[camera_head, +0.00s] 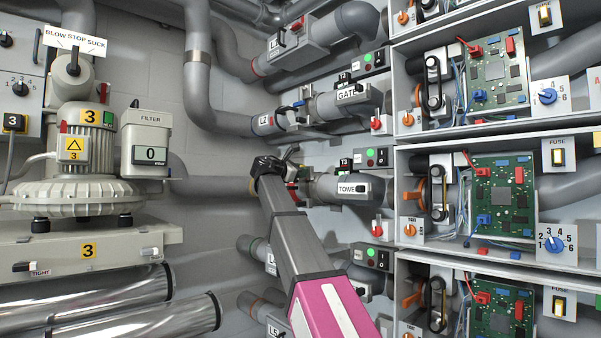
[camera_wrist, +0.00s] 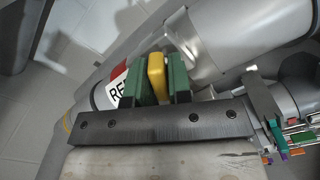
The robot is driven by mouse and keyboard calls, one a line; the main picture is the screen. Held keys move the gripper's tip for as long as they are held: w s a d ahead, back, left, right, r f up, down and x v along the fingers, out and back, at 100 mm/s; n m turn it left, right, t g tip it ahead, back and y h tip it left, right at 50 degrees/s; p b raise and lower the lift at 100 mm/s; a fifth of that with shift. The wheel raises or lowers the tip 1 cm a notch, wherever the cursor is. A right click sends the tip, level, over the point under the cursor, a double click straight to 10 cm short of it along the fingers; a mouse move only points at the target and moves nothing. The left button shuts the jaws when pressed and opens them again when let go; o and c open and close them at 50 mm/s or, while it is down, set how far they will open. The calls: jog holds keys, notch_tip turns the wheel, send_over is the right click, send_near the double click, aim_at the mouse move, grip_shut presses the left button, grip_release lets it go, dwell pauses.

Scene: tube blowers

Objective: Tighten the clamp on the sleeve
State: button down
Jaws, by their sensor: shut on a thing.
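My gripper (camera_wrist: 160,72) has two green fingers, closed on the sides of a yellow handle (camera_wrist: 157,82), which I take for the clamp's. The handle stands upright between the fingers in the wrist view. Behind it a grey pipe (camera_wrist: 235,35) runs diagonally, with a band edge beside the fingers. A red and white label (camera_wrist: 117,88) starting "RE" lies just left of the fingers, partly covered. In the head view my gripper (camera_head: 288,160) is at the wall pipes, left of the "TOWE" pipe (camera_head: 350,188). My arm hides most of the clamp and sleeve there.
Open cabinets with circuit boards (camera_head: 503,195) fill the right side. The "GATE" pipe (camera_head: 348,97) runs above my gripper. A blower (camera_head: 82,170) numbered 3 stands at left, with shiny tubes (camera_head: 110,315) below it. Small coloured parts (camera_wrist: 283,138) lie close at the right in the wrist view.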

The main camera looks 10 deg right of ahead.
jog(key=m, duration=0.6)
jog(key=shift+s+f, duration=0.1)
jog(key=shift+f, duration=0.05)
jog(key=m, duration=0.5)
jog(key=shift+d+f+m, duration=0.1)
jog(key=shift+f+m, duration=0.05)
jog(key=shift+m, duration=0.15)
jog(key=c, duration=1.1)
grip_release()
jog(key=shift+c, duration=0.2)
jog(key=v, duration=1.1)
